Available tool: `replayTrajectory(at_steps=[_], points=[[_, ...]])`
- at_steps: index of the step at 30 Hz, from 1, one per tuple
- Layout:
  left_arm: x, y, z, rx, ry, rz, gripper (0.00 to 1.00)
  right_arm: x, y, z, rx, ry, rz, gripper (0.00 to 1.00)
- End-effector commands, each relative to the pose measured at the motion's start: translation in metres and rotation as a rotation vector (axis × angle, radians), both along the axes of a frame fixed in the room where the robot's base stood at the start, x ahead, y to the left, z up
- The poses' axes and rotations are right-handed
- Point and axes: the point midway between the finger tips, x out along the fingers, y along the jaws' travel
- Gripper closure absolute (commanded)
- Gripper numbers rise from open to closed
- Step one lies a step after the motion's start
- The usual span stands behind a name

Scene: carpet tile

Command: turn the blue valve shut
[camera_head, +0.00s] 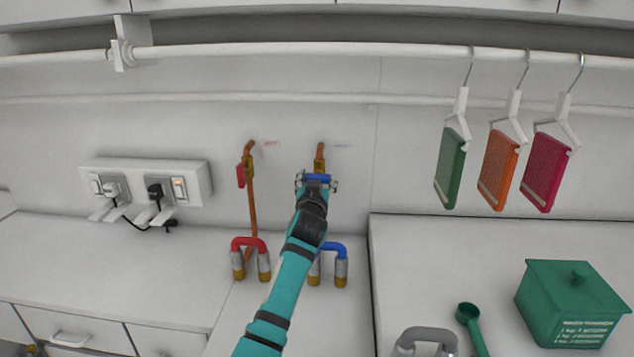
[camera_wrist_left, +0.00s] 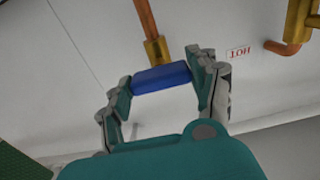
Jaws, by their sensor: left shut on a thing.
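The blue valve handle (camera_head: 317,177) is on a copper pipe (camera_head: 320,152) on the back wall, near the middle of the head view. The handle looks crosswise to the pipe. In the left wrist view the blue handle (camera_wrist_left: 162,77) lies between both fingers, below the brass fitting (camera_wrist_left: 155,48). My left gripper (camera_head: 316,184) is shut on the handle, with a finger at each end. My left arm hides the pipe below the valve. My right gripper is in neither view.
Left of the valve is a red valve handle (camera_head: 241,175) on another copper pipe (camera_head: 252,205). Red (camera_head: 250,241) and blue (camera_head: 334,248) bent pipes stand below. A socket box (camera_head: 197,180) is at left. Several coloured items hang from a rail (camera_head: 410,49) at right, above a green box (camera_head: 570,300).

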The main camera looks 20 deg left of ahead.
Motion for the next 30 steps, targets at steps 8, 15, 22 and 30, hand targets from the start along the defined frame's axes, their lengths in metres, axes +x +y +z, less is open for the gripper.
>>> replayTrajectory(at_steps=[8,15,22,30], points=[[0.000,0.000,-0.001,0.003,0.002,0.001,0.15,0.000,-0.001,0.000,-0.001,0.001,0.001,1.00],[-0.001,0.000,0.000,0.001,0.000,0.000,0.15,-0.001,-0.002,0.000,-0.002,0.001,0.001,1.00],[-0.024,-0.007,-0.001,0.000,0.000,-0.001,0.15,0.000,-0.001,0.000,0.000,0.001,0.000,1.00],[-0.078,-0.023,-0.002,0.001,0.001,-0.001,0.15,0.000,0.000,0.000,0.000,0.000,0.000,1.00]])
